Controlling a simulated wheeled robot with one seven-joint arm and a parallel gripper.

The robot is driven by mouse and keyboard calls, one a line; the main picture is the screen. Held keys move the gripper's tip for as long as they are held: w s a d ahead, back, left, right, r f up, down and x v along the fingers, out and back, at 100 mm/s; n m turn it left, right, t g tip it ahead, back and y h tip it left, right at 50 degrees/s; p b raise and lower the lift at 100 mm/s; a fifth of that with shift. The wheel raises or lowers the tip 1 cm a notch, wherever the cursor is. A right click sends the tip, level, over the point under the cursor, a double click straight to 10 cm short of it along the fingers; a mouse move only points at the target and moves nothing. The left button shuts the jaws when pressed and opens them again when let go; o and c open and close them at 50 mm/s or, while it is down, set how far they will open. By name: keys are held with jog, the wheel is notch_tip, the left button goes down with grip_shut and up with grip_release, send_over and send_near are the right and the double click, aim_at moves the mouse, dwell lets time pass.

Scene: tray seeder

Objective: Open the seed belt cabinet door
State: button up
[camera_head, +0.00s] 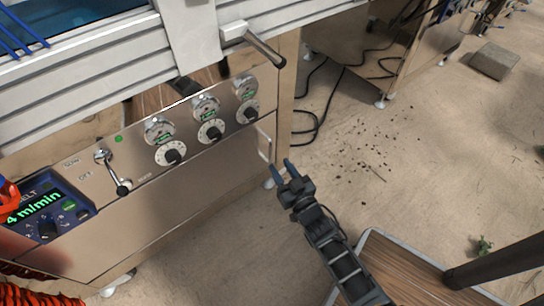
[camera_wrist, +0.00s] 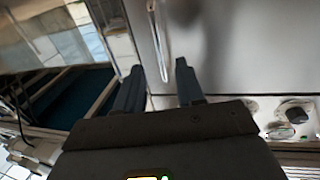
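The seed belt cabinet door (camera_head: 185,205) is a metal front panel below the dials and looks shut. Its slim, light bar handle (camera_head: 264,143) is upright near the door's right edge. My gripper (camera_head: 282,168) is just right of and below the handle in the head view, with its two blue fingers apart. In the wrist view, the fingers of my gripper (camera_wrist: 158,66) stand on either side of the line of the handle (camera_wrist: 157,38). The handle shows between and beyond the fingertips; I see no clear contact. The door's smooth face (camera_wrist: 240,45) fills the upper right there.
Above the door are several dials (camera_head: 172,152), a lever switch (camera_head: 113,172) and a blue belt speed display (camera_head: 45,212). A crank-like bar (camera_head: 262,47) juts out above. Black cables (camera_head: 318,115) and scattered soil lie on the floor at right. A wood-topped surface (camera_head: 385,262) is at lower right.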

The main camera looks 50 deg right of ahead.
aim_at(271, 153)
jog(key=b+x, duration=0.1)
jog(key=x, duration=0.4)
jog(key=shift+w+d+b, duration=0.15)
jog(key=shift+w+b, duration=0.15)
jog(key=shift+w, duration=0.05)
grip_shut()
dwell(0.4)
